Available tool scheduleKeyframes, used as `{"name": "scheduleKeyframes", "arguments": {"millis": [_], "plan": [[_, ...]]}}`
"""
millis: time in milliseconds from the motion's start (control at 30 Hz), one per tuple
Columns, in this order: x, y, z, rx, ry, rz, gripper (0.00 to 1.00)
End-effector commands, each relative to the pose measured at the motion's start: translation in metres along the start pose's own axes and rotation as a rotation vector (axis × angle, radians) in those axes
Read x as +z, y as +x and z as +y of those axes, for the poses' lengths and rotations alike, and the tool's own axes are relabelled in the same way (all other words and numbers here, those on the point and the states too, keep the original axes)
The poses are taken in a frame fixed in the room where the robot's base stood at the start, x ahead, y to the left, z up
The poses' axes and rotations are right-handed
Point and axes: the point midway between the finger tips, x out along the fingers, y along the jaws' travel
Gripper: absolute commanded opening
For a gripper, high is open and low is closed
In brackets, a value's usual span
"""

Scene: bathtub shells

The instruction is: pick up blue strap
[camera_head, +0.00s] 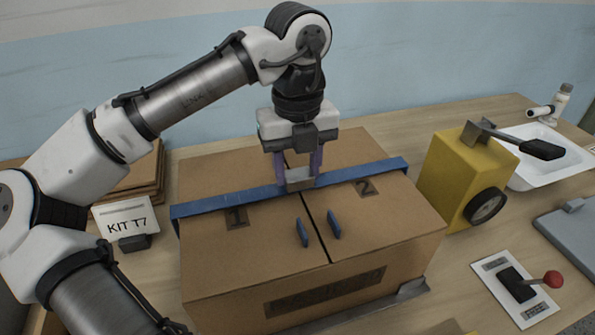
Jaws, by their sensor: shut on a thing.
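A blue strap (235,204) runs across the top of a cardboard box (225,265) from its left edge to its right edge. The strap has a grey buckle-like block (299,179) near its middle. My gripper (298,172) points straight down over the box, with its purple-tinted fingers on either side of this block. The fingers are shut on the block of the strap. The strap still lies across the box top, and its part behind the fingers is hidden.
The box flaps carry labels 1 and 2 and two small blue tabs (334,224). A yellow block (450,175) with a black wheel and a white tray (545,165) stand to the right. A red-knobbed lever panel (516,288) lies front right. A "KIT T7" card (125,219) stands left.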

Motion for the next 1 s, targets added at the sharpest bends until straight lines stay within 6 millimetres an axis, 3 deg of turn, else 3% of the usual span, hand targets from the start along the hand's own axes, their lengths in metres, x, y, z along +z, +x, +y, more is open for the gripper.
{"name": "scheduleKeyframes", "arguments": {"millis": [167, 700, 1000], "plan": [[0.000, -0.024, -0.001, -0.003, 0.001, -0.002, 0.18], [0.000, -0.141, 0.000, 0.001, -0.003, -0.003, 0.18], [0.000, -0.182, 0.000, 0.001, -0.001, -0.001, 0.18]]}}
